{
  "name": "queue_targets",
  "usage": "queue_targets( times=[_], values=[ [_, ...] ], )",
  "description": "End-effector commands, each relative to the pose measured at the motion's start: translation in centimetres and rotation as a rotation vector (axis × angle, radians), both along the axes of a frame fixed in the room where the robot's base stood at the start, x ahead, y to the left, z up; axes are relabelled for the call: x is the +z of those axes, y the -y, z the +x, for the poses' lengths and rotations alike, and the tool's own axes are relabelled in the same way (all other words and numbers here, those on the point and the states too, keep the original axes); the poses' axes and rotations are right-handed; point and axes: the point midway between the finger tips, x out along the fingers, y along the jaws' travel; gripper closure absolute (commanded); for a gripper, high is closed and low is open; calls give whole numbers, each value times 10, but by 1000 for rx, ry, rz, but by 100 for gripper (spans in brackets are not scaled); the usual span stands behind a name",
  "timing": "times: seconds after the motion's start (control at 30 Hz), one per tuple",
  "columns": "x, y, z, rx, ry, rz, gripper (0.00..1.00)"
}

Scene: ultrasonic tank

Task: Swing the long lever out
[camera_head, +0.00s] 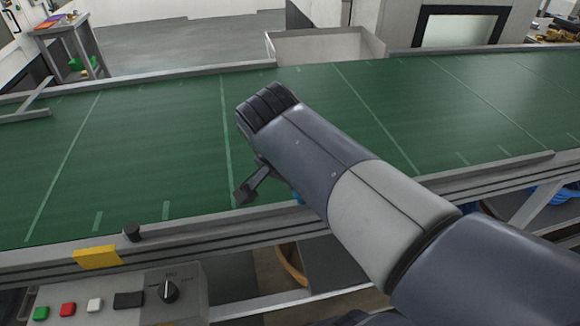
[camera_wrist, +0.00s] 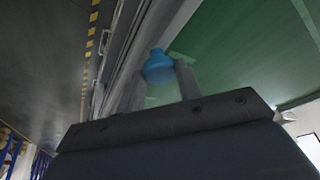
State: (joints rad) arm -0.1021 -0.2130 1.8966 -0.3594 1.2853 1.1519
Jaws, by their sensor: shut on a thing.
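A blue rounded knob (camera_wrist: 158,68) sits between the two pale fingers of my gripper (camera_wrist: 160,82) in the wrist view. The gripper is shut on it. The knob is close to the grey side rail of the green belt. I cannot make out a lever bar joined to the knob. A dark part of my wrist shows below the arm there.
The green conveyor belt (camera_head: 150,140) runs across the head view, mostly bare. On its near side are a black peg (camera_head: 132,232), a yellow block (camera_head: 97,257) and a control box with coloured buttons and a dial (camera_head: 169,291). A grey bar (camera_head: 25,116) lies at the far left.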

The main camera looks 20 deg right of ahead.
Motion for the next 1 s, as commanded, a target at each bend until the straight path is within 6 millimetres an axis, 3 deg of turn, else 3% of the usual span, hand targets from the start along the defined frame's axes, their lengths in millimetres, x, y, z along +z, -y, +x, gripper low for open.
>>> queue_targets(
  times=[0.5,0.53,0.77,1.0],
  values=[
    [0,-1,-7,-22,-4,1,100],
    [0,-2,-7,-22,-4,1,64],
    [0,-2,-6,-20,-2,0,45],
    [1,-2,-6,-19,0,0,45]
  ],
)
